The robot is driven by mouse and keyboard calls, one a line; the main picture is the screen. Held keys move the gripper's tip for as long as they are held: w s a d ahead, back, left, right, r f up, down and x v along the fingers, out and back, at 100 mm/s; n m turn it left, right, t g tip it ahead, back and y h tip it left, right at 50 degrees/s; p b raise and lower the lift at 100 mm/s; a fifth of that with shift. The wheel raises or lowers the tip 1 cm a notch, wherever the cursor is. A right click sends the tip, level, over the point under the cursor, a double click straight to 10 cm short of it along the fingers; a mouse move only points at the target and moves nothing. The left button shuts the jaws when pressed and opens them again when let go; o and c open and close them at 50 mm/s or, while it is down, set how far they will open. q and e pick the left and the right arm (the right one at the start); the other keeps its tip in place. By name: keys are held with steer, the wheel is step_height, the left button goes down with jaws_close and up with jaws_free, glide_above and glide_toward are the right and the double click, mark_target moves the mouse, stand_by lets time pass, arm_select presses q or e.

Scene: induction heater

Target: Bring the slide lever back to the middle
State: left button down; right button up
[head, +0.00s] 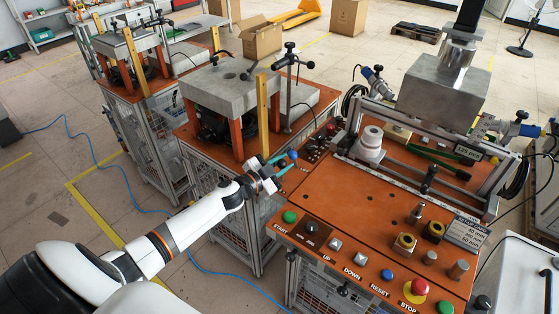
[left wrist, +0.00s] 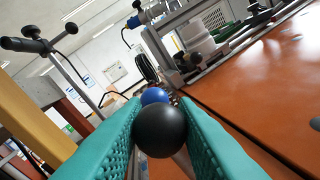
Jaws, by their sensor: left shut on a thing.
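My left gripper (head: 280,164) reaches in from the left to the left edge of the orange panel in the head view. In the left wrist view its teal fingers (left wrist: 160,112) are shut on a round black lever knob (left wrist: 160,130). The knob sits between the finger pads. The lever's shaft is mostly hidden. My right gripper is in neither view.
The orange panel (head: 335,200) carries buttons along its front, including a red stop button (head: 417,287). A metal fixture with a white cylinder (head: 370,140) stands behind. A neighbouring machine with a yellow post (head: 263,115) is close to the left gripper.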

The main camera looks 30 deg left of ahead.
arm_select(q)
steer(key=shift+d, duration=0.1)
stand_by(0.4)
steer(key=c, duration=1.2)
jaws_free()
steer(key=shift+o, duration=0.2)
steer(key=shift+s+f, duration=0.1)
steer(key=shift+s, duration=0.4)
steer(key=b+v, duration=0.2)
steer(key=v, duration=0.9)
steer(key=shift+r, duration=0.25)
